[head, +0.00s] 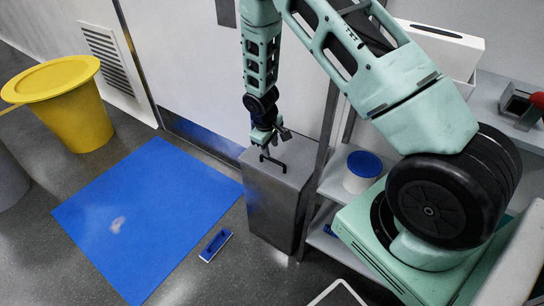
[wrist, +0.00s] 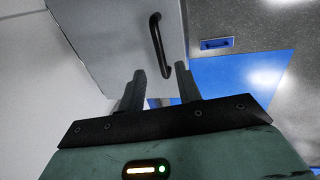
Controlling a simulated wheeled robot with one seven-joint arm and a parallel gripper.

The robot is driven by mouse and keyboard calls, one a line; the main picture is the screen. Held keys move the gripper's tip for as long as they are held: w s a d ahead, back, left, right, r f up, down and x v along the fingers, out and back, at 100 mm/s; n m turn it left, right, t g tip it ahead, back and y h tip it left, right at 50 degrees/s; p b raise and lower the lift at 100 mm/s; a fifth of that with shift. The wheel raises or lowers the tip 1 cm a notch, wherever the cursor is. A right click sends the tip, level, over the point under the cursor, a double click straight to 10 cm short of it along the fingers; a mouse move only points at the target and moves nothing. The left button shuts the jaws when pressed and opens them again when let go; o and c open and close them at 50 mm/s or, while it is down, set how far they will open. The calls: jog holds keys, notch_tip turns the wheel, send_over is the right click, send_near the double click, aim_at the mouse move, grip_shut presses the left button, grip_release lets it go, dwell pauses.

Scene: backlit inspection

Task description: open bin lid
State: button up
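A tall grey metal bin (head: 268,215) stands beside the shelf, and its flat lid (head: 293,163) is down. A black bar handle (head: 273,160) sits on the lid. My gripper (head: 274,140) is just above the lid, close to the handle. In the wrist view the fingers of my gripper (wrist: 161,70) are apart with nothing between them. The handle (wrist: 156,42) shows just past the fingertips, its lower end in line with the gap. The lid (wrist: 110,35) fills the area around it. I cannot tell whether a finger touches the handle.
A yellow bin (head: 75,115) stands at the far left. A blue mat (head: 150,215) and a small blue-and-white item (head: 215,245) lie on the floor. A shelf with a blue-lidded tub (head: 362,172) is close to the bin's right. A white door is behind.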

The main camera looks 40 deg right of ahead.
aim_at(272, 160)
jog(key=f, duration=0.4)
jog(key=d+f, duration=0.1)
jog(key=f, duration=0.1)
jog(key=shift+w, duration=0.2)
grip_shut()
